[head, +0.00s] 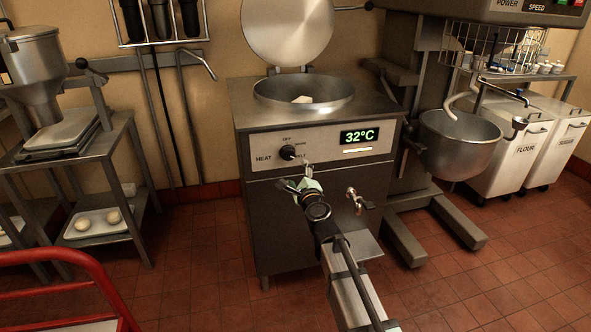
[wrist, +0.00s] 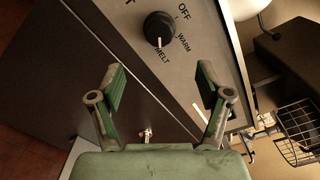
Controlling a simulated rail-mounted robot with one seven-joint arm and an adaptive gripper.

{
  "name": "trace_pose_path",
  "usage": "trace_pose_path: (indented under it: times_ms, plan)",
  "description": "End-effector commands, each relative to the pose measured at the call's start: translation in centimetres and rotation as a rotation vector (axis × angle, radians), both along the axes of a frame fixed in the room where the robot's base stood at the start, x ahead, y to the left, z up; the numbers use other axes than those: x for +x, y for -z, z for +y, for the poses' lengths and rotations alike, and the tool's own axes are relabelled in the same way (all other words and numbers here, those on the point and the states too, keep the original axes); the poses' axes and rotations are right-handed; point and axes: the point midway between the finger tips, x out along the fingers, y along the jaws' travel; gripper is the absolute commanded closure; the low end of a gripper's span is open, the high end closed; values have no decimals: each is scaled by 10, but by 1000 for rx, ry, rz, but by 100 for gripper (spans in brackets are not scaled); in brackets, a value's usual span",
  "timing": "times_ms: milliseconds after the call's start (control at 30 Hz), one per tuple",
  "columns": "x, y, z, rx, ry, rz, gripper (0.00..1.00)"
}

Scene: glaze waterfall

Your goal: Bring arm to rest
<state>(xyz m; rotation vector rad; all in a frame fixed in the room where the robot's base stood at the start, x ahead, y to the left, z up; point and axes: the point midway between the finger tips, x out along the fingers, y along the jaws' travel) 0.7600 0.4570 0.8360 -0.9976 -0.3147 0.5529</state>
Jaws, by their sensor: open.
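My arm reaches from the bottom of the head view toward the front of a steel melting kettle (head: 245,120). My gripper (head: 305,185) is in front of the panel, just below the black heat knob (head: 288,152). In the wrist view my gripper (wrist: 159,85) is open, with its two green-padded fingers apart and nothing between them. The heat knob (wrist: 159,27) lies beyond the fingertips, apart from them, and its white mark points to MELT. The display (head: 362,136) reads 32°C. The kettle's round lid (head: 287,30) stands open, and a white lump (head: 302,99) lies inside.
A tap (head: 357,200) sticks out of the kettle front, right of my gripper. A mixer with a steel bowl (head: 455,142) stands at right, with flour and sugar bins (head: 515,150) beyond. A steel rack (head: 110,155) is at left, a red rail (head: 75,258) at lower left.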

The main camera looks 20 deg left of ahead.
Motion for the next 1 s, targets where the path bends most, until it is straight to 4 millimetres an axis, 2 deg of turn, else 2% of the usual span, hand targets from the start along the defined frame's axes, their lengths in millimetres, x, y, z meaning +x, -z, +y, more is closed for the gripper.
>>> trace_pose_path:
  times_ms: [467, 567, 667, 733, 800, 867, 1000]
  plan:
    - [-1, 0, -1, -7, 0, -5, 23]
    - [-6, 2, 6, -59, -39, -30, 23]
    - [-22, 11, 21, -203, -141, -97, 23]
    - [-44, 31, 29, -361, -247, -160, 23]
    - [-66, 73, 29, -529, -355, -197, 23]
    - [-80, 110, 19, -653, -435, -209, 23]
    - [-109, 196, -17, -892, -601, -199, 23]
